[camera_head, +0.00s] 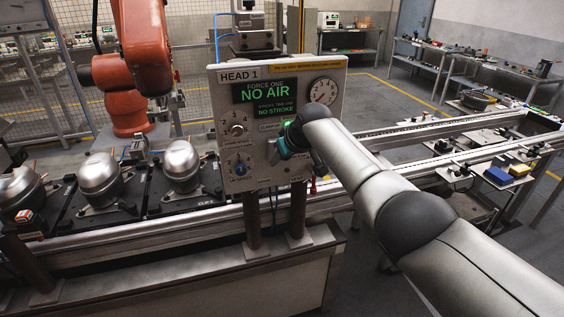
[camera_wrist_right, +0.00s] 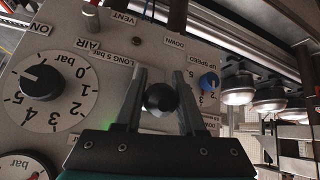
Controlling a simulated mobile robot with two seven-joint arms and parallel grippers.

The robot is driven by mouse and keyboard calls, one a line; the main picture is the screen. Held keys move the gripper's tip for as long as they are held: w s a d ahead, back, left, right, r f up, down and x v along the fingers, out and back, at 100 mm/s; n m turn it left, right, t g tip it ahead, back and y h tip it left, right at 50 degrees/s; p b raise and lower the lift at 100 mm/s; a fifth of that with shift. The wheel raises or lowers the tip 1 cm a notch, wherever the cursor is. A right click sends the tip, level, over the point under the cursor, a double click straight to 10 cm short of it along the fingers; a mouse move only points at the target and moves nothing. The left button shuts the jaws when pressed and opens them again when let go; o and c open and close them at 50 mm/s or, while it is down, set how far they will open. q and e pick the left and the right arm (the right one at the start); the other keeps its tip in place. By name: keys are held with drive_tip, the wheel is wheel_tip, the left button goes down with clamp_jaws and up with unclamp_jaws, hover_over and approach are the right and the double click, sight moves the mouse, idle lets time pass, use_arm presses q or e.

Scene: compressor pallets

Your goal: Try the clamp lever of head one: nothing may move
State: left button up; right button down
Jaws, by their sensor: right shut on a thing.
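The head one panel (camera_head: 225,100) stands in the middle of the head view, labelled HEAD 1. Its display (camera_head: 264,90) reads FORCE ONE NO AIR, and below it NO STROKE. My right gripper (camera_head: 283,149) is at the panel's lower right face. In the right wrist view my right gripper (camera_wrist_right: 160,80) has a finger on each side of a black ball knob (camera_wrist_right: 161,97) and is shut on it. The knob appears to be the lever's end; its shaft and pivot are hidden. My left gripper is not in view.
A pressure gauge (camera_head: 322,91) and a blue knob (camera_head: 240,169) are on the panel. A black bar dial (camera_wrist_right: 42,88) shows in the wrist view. Several silver compressors (camera_head: 181,166) stand on pallets at left. An orange robot arm (camera_head: 146,45) is behind them.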

idle(0.5)
drive_tip(key=c, duration=0.5)
unclamp_jaws()
drive_tip(key=shift+r, duration=0.1)
drive_tip(key=shift+r, duration=0.15)
drive_tip(key=shift+p+v, duration=0.7)
drive_tip(key=shift+v, duration=0.35)
drive_tip(key=shift+s+d+r, duration=0.1)
drive_tip(key=shift+s+r, duration=0.1)
drive_tip(key=shift+r, duration=0.1)
drive_tip(key=v, duration=1.2)
drive_tip(key=shift+w+r, duration=0.1)
drive_tip(key=shift+r, duration=0.05)
